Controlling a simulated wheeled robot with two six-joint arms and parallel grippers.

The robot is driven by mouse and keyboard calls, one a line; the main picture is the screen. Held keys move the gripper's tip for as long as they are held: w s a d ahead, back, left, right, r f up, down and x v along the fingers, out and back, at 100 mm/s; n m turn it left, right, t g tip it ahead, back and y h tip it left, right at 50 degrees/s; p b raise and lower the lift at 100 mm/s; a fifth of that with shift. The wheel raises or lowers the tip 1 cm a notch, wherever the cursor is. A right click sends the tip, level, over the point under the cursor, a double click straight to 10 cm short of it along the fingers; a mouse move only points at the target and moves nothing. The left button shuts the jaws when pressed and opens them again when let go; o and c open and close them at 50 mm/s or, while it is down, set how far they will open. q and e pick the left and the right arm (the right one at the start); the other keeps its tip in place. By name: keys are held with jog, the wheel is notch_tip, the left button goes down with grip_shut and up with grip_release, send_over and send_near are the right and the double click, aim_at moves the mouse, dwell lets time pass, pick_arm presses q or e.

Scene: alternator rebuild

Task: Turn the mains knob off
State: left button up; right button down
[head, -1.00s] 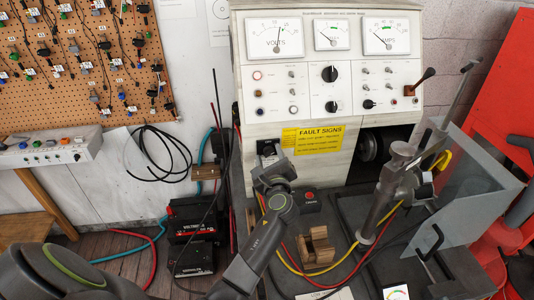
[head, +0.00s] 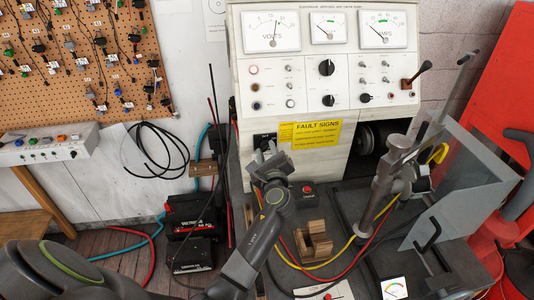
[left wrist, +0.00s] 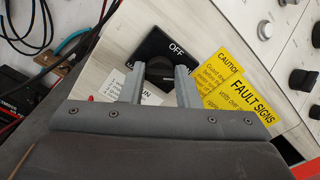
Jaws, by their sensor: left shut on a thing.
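The mains knob (left wrist: 160,69) is a dark round knob on a black plate marked OFF (left wrist: 177,48), low on the front of the white test bench. The plate also shows in the head view (head: 264,139), partly covered by my gripper. My left gripper (left wrist: 160,84) is shut on the knob, with one grey finger on either side of it. In the head view my left gripper (head: 267,156) is just below and in front of the plate. The knob's exact pointing direction is hard to tell. My right gripper is in neither view.
A yellow FAULT SIGNS label (head: 316,135) is just right of the knob. A metal clamp post (head: 388,180) and clear guard (head: 460,180) stand to the right. A wooden block (head: 315,240), a red button box (head: 307,191) and loose cables lie on the bench top.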

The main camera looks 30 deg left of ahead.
pick_arm(q)
jog(key=n+b, duration=0.1)
jog(key=n, duration=0.1)
jog(key=n+b, duration=0.1)
jog(key=n, duration=0.1)
jog(key=n+b, duration=0.2)
jog(key=shift+f, duration=0.3)
jog(key=n+b, duration=0.2)
jog(key=n, duration=0.1)
jog(key=shift+a, duration=0.1)
jog(key=shift+r+n+b, duration=0.1)
jog(key=shift+n+b, duration=0.6)
jog(key=shift+n, duration=0.2)
jog(key=o, duration=1)
jog(key=shift+s, duration=0.15)
